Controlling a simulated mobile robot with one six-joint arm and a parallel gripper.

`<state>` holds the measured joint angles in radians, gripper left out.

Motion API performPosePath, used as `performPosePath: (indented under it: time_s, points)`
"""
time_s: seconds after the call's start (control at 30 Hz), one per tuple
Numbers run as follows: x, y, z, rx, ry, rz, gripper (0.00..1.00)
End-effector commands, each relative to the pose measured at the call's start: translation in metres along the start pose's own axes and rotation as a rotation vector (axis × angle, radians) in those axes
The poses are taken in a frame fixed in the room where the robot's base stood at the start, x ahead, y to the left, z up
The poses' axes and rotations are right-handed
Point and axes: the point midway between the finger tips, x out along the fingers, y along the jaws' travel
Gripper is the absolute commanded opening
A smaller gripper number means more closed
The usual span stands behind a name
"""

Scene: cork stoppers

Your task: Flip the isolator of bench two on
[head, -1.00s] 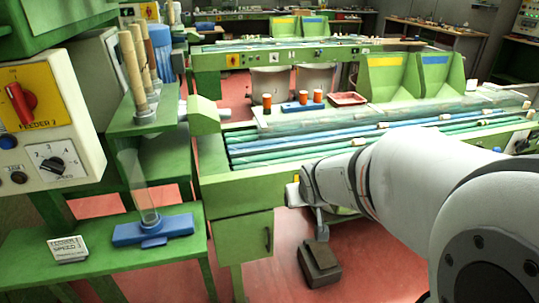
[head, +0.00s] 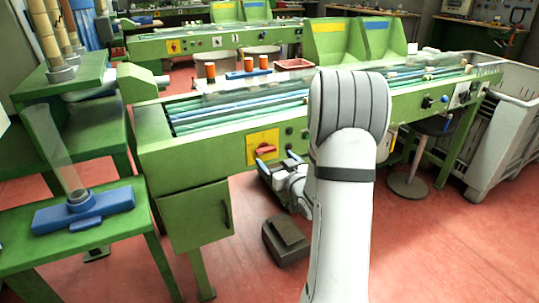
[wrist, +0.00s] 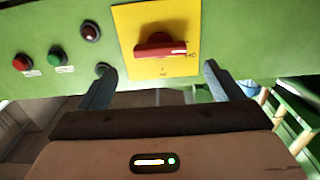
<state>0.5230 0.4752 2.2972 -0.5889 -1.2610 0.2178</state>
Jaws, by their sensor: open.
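A red rotary isolator handle (head: 266,150) sits on a yellow plate (head: 256,144) on the green front panel of the near bench. In the wrist view the red handle (wrist: 161,46) lies level, and the yellow plate (wrist: 130,38) shows small markings too blurred to read fully. My gripper (head: 278,160) is just below and in front of the plate in the head view. In the wrist view my gripper (wrist: 158,78) is open, its two blue-grey fingers apart on either side of the yellow plate's lower part. Nothing is between the fingers, and the handle appears beyond their tips.
A red button (wrist: 22,63), a green button (wrist: 58,55) and a dark red lamp (wrist: 91,32) sit left of the plate. A brown pedal-like block (head: 286,241) stands on the red floor below. A stool (head: 408,186) and a grey crate (head: 500,150) stand at the right.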

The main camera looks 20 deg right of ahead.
Motion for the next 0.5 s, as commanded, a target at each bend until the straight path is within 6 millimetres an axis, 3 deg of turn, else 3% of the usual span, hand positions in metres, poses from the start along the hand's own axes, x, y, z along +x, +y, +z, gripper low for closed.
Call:
performPosePath:
  time_s: [0.3,0.5]
  points:
    - [0.05,-0.001,0.0,-0.002,0.0,-0.001,0.87]
    - [0.06,-0.001,-0.001,-0.002,-0.001,0.001,0.87]
